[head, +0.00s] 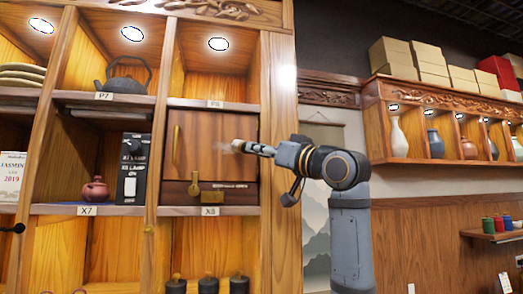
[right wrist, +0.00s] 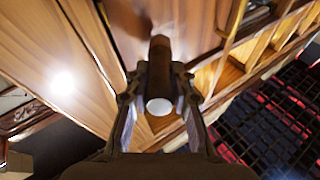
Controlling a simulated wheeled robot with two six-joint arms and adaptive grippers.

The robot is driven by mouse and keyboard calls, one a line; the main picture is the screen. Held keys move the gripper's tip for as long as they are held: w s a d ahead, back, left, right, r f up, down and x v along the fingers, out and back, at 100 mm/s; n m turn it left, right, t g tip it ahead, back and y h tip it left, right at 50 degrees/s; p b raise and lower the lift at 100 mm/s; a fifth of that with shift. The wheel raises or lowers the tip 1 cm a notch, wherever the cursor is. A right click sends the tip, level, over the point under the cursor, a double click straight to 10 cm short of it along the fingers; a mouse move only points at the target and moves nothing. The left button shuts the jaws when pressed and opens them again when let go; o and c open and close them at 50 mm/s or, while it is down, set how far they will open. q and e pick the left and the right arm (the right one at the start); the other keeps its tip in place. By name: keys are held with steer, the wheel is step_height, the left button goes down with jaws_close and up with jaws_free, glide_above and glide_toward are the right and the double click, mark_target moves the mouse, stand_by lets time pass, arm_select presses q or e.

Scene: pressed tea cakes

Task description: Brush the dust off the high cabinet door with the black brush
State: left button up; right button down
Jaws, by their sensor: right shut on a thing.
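The high cabinet door (head: 200,140) is a closed dark wooden panel in the compartment labelled X8, with a brass handle at its left side. My right gripper (head: 268,150) is at the door's right part, shut on the brush (head: 242,147). The brush points left, with its tip at or close to the door face; I cannot tell if it touches. A faint pale smudge shows around the tip. In the right wrist view, the dark brush handle (right wrist: 160,75) sits between the fingers of the gripper (right wrist: 158,90), with a pale round end facing the camera. My left gripper is out of view.
A brass latch (head: 194,187) hangs below the door. To the left stand a black box (head: 133,170), a clay teapot (head: 95,191) and a dark kettle (head: 124,78). A wall shelf with vases (head: 398,138) is at the right. Dark jars (head: 208,285) stand below.

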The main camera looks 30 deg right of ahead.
steer(key=a, duration=0.2)
steer(key=w+a+p, duration=0.1)
steer(key=a, duration=0.1)
steer(key=shift+w+a, duration=0.1)
steer(key=s+a+b, duration=0.1)
steer(key=s+a, duration=0.2)
steer(key=s, duration=0.2)
steer(key=shift+a, duration=0.4)
stand_by(0.6)
steer(key=s, duration=0.1)
steer(key=s+a+b, duration=0.1)
steer(key=s, duration=0.1)
stand_by(0.4)
